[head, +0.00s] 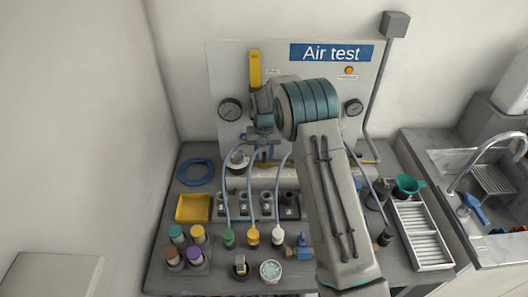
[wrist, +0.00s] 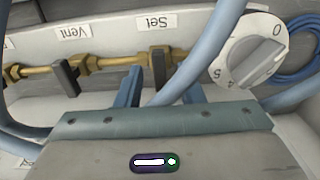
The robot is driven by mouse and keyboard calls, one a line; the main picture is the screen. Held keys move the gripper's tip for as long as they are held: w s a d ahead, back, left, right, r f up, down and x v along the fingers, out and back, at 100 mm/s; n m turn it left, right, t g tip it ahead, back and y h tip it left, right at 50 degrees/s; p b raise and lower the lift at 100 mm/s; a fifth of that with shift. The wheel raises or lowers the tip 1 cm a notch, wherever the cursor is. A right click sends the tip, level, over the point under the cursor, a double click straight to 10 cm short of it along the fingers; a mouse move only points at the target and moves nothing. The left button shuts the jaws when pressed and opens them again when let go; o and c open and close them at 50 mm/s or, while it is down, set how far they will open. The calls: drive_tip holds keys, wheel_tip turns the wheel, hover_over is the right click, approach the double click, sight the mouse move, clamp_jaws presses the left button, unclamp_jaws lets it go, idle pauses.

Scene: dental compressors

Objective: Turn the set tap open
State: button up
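The set tap (wrist: 158,65) is a dark lever on a brass pipe, under the "Set" label (wrist: 152,22) in the upside-down wrist view. Its lever stands across the pipe and points toward my gripper. My gripper (wrist: 160,90) is open and empty, with one blue finger on each side of the lever. I cannot tell whether either finger touches it. In the head view my gripper (head: 265,140) is in front of the lower panel, and my arm hides the set tap.
The vent tap (wrist: 65,78) is beside it on the same pipe. A white numbered dial (wrist: 248,50) is close on the other side. A pale blue hose (wrist: 205,55) passes close to the fingers. The "Air test" panel (head: 225,70) stands behind; bottles and fittings crowd the bench (head: 165,235).

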clamp_jaws()
drive_tip(key=shift+n, duration=0.3)
drive_tip(key=shift+f+n+b, duration=0.1)
drive_tip(key=shift+n+b, duration=0.7)
drive_tip(key=shift+b, duration=0.2)
drive_tip(key=n+b, duration=0.2)
drive_tip(key=n, duration=0.1)
drive_tip(key=shift+n, duration=0.3)
drive_tip(key=n+b, duration=0.1)
drive_tip(key=n, duration=1.1)
drive_tip(key=shift+r, duration=0.2)
